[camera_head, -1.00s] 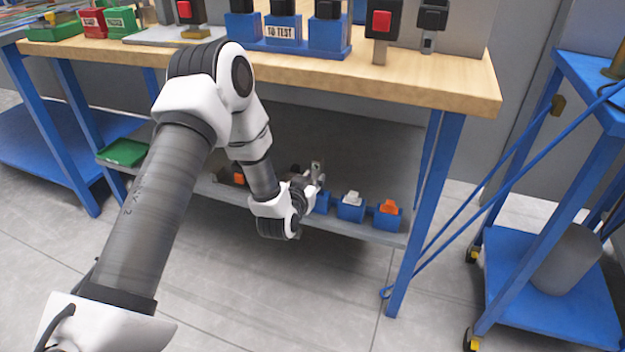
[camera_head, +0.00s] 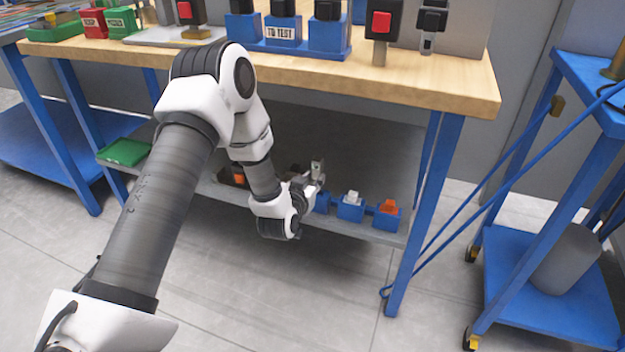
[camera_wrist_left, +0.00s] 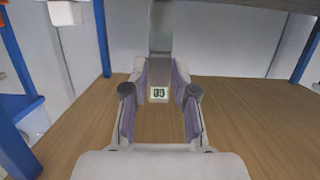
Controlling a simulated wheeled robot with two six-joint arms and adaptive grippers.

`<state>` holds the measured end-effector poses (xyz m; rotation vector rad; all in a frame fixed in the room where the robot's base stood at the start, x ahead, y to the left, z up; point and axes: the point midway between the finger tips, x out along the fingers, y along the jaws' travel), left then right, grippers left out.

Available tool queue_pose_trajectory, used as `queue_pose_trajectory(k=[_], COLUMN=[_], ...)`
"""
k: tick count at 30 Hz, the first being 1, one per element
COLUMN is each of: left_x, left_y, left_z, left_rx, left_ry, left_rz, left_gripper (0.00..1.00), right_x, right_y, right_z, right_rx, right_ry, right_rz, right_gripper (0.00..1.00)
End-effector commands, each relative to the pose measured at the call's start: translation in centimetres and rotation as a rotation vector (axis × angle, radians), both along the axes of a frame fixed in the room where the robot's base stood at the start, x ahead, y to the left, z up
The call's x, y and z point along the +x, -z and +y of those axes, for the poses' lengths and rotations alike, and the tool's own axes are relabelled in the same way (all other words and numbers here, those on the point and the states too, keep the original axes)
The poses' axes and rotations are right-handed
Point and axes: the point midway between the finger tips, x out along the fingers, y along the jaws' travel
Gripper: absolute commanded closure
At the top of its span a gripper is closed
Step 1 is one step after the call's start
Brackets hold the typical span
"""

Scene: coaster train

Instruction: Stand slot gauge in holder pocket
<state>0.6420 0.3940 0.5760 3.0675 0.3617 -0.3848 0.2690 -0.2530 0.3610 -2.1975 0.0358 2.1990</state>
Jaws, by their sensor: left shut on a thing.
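My left gripper (camera_head: 312,182) is over the front of the lower shelf, beside the blue holder blocks. In the left wrist view my gripper (camera_wrist_left: 160,82) is shut on a grey, flat, upright piece, seemingly the slot gauge (camera_wrist_left: 161,28). A small white label with dark marks shows between the fingers. In the head view a grey tip, likely the gauge (camera_head: 317,167), sticks up at the gripper. A blue block (camera_head: 321,204) sits just right of the gripper, partly hidden by it. Whether the gauge touches a pocket cannot be told. My right gripper is out of view.
Blue blocks with a white piece (camera_head: 352,197) and an orange piece (camera_head: 389,206) stand to the right on the lower shelf (camera_head: 385,238). The wooden tabletop (camera_head: 400,75) is above, with a blue leg (camera_head: 425,215) at right. A green tray (camera_head: 124,152) lies at left.

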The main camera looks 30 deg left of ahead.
Motion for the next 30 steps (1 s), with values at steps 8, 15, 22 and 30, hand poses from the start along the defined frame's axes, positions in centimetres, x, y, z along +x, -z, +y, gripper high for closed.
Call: queue_pose_trajectory(k=[8, 15, 22, 30], left_x=[0.0, 0.0, 0.0, 0.0], left_y=[0.0, 0.6, 1.1, 1.8], left_z=[0.0, 0.0, 0.0, 0.0], left_rx=[0.001, 0.000, 0.000, 0.000], left_ry=[0.000, 0.000, 0.000, 0.000], left_rz=[-0.003, -0.002, -0.002, -0.002], left_gripper=[1.00, 1.00, 1.00, 1.00], right_x=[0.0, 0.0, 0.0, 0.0], right_y=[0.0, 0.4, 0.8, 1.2], right_z=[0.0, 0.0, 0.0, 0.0], right_rx=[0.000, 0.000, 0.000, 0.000], right_ry=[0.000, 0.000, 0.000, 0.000], right_rz=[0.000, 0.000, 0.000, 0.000], right_gripper=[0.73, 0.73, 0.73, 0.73])
